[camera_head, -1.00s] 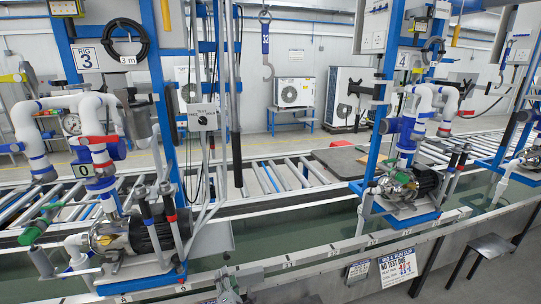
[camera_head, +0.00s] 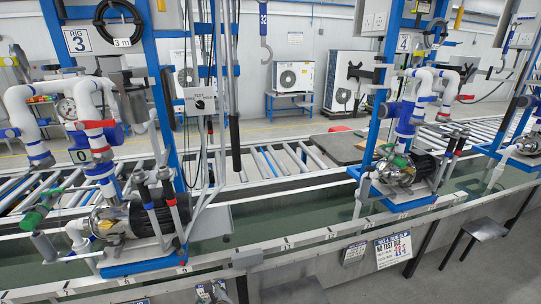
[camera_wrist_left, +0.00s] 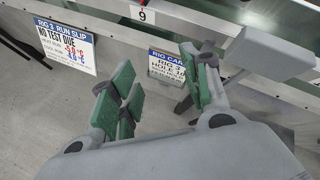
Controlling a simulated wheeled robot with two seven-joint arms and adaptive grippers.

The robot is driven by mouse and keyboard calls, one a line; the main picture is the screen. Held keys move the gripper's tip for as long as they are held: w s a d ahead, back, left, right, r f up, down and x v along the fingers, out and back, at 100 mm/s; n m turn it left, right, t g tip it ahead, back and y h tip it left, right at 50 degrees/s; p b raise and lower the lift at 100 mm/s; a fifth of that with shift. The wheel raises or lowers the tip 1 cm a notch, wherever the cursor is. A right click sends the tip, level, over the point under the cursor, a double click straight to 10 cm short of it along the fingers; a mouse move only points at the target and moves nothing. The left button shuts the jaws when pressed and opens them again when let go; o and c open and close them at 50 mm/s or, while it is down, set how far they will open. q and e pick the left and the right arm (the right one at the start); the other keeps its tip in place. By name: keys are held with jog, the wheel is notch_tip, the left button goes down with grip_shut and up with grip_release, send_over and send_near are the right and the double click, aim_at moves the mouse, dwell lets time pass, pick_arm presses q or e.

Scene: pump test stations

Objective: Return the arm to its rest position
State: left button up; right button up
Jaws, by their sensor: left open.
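My left gripper (camera_wrist_left: 155,88) shows in the left wrist view. Its two fingers with green pads are spread apart, with nothing held between them. Beyond the fingers are the grey front of the trough and a rig card (camera_wrist_left: 170,68), partly covered by the right-hand finger. The rig 3 run slip (camera_wrist_left: 66,42), reading "no test due", hangs to the left of the fingers. I cannot make out the left gripper clearly in the head view. My right gripper does not show in either view.
In the head view, the rig 3 pump (camera_head: 120,218) stands at left and the rig 4 pump (camera_head: 402,172) at right, over a water trough (camera_head: 285,215). A roller conveyor (camera_head: 285,160) runs behind. A grey stool (camera_head: 484,229) stands on open floor at right.

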pick_arm(q)
jog(key=s+a+r+n+g+h, duration=0.1)
jog(key=s+r+n+g+h, duration=0.2)
jog(key=s+n, duration=0.8)
jog(key=s+a+r+n+g+h, duration=0.1)
jog(key=s+r+n+g+h, duration=0.25)
jog(key=s+n, duration=0.7)
notch_tip(320, 180, down, 32)
jog(key=a+n, duration=0.1)
jog(key=s+a+f, duration=0.3)
jog(key=s+f, duration=0.7)
jog(key=s, duration=0.1)
jog(key=s+a+f+g, duration=0.1)
jog(key=s+a+f, duration=0.2)
jog(key=s+f, duration=0.7)
jog(key=shift+s+f+y, duration=0.2)
jog(key=shift+s+y, duration=0.15)
jog(key=shift+s, duration=0.05)
jog(key=shift+g, duration=0.25)
jog(key=shift+s, duration=0.1)
dwell(0.3)
